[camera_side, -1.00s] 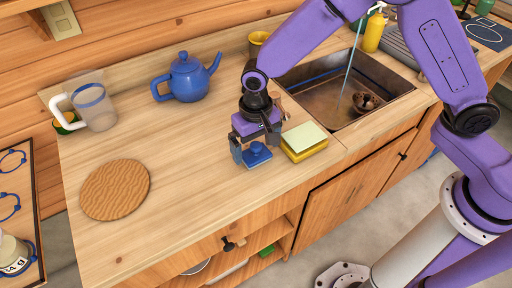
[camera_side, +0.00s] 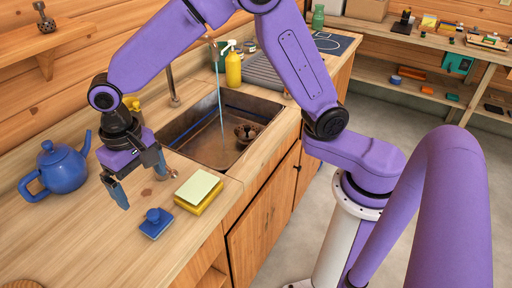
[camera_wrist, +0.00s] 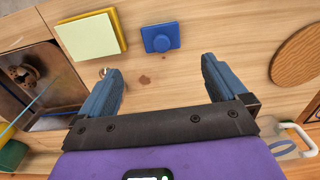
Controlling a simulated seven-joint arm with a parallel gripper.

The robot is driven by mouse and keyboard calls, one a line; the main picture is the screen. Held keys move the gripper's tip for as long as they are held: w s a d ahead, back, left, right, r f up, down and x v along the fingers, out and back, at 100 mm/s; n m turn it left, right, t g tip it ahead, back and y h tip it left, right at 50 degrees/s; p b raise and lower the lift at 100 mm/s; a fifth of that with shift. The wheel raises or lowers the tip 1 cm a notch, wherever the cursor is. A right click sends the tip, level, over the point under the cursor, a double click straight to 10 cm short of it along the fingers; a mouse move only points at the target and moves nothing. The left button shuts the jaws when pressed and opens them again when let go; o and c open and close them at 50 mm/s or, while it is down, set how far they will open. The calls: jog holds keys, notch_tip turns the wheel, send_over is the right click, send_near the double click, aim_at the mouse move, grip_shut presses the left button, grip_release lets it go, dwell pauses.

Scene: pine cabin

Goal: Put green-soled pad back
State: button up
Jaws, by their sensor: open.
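A yellow pad with a pale green layer on top (camera_side: 199,188) lies flat on the wooden counter beside the sink; it also shows in the wrist view (camera_wrist: 88,35). A blue pad with a round knob (camera_side: 156,222) lies just in front of it, knob up, and shows in the wrist view (camera_wrist: 160,38). The underside of each pad is hidden. My gripper (camera_side: 144,190) is open and empty, raised above the counter behind the blue pad. In the wrist view my gripper's fingers (camera_wrist: 160,66) are wide apart, with both pads beyond them.
The sink (camera_side: 215,130) with running water is right of the gripper. A blue teapot (camera_side: 60,168) stands left. A yellow bottle (camera_side: 233,69) stands behind the sink. The wrist view shows a round brown board (camera_wrist: 298,55) and a clear jug (camera_wrist: 285,148).

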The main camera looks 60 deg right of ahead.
jog(key=s+d+r+n, duration=0.3)
jog(key=s+d+n, duration=0.9)
jog(key=s+d, duration=1)
jog(key=shift+s, duration=0.8)
jog(key=shift+d, duration=0.1)
